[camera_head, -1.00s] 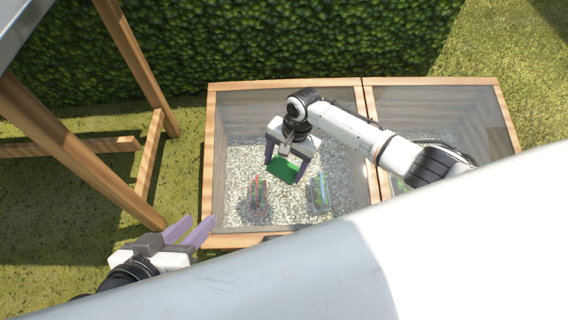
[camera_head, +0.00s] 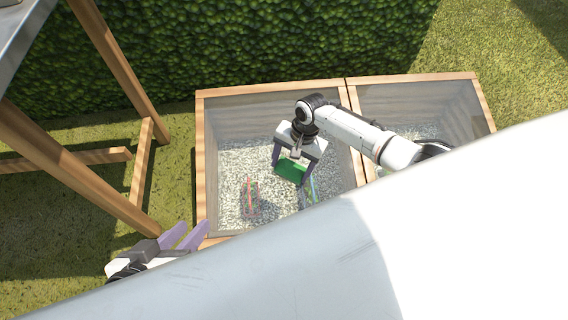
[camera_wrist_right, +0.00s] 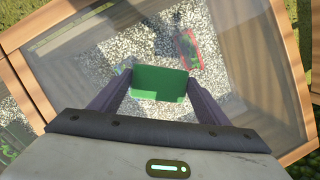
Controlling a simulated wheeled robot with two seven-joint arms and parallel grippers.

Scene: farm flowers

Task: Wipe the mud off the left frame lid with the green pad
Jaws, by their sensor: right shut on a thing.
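The left frame lid (camera_head: 235,110) is a clear pane in a wooden border at the middle of the head view. It also fills much of the right wrist view (camera_wrist_right: 85,60). I cannot make out the mud on it clearly. My right gripper (camera_head: 290,168) is shut on the green pad (camera_head: 291,172), over the right half of this lid. The pad shows between the two purple fingers in the right wrist view (camera_wrist_right: 160,84). I cannot tell whether it touches the pane. My left gripper (camera_head: 184,236) is open and empty outside the lid's lower-left corner.
Under the pane are pale gravel and a small planter (camera_head: 250,200) with a red edge; another clear one (camera_head: 311,188) is partly hidden. A second frame lid (camera_head: 440,100) adjoins on the right. A wooden stand (camera_head: 110,60) is at left, a hedge (camera_head: 260,45) behind.

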